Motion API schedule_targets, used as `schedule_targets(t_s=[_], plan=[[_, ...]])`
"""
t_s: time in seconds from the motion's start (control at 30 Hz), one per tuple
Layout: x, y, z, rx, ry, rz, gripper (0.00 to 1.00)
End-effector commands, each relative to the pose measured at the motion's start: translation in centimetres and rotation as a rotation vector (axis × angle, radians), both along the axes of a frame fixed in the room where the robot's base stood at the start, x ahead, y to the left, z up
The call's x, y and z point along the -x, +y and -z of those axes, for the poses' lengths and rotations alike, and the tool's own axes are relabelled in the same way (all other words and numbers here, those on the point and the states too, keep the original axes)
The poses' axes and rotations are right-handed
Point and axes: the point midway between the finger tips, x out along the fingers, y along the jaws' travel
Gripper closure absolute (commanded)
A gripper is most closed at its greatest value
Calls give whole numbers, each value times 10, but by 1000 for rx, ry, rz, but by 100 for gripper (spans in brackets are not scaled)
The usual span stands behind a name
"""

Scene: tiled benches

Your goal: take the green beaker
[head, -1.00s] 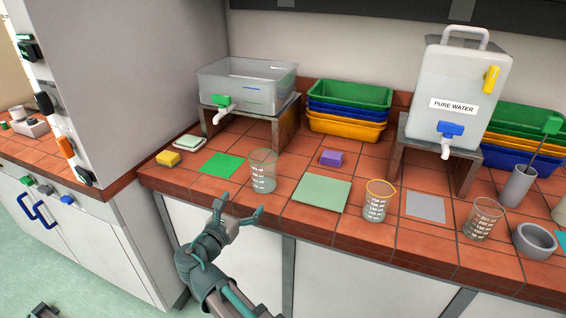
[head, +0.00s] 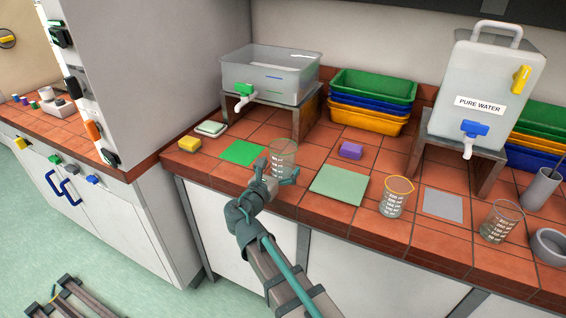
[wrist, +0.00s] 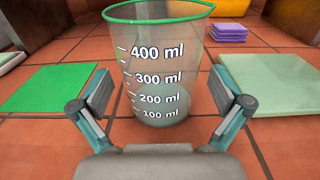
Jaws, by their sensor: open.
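The green beaker (wrist: 158,70) is a clear beaker with a green rim and white volume marks. It stands upright on the red tiles, and in the head view the beaker (head: 283,157) is beside the green mat. My gripper (wrist: 165,102) is open, with one finger on each side of the beaker's lower part. Gaps show between the pads and the glass in the wrist view. In the head view my gripper (head: 277,176) reaches in from the front edge and hides the beaker's lower part.
A green mat (head: 242,153) lies left of the beaker and a pale green mat (head: 339,185) right of it. A yellow-rimmed beaker (head: 397,197) stands further right. A clear tank (head: 270,76) on a stand is behind.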

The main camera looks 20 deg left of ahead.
Motion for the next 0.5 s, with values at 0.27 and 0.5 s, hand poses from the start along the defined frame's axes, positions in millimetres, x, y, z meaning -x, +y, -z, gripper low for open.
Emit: schedule_targets(t_s=[0.27,0.5], plan=[[-21,-2,0,-1,0,-1,0],[-21,-3,0,-1,0,0,18]])
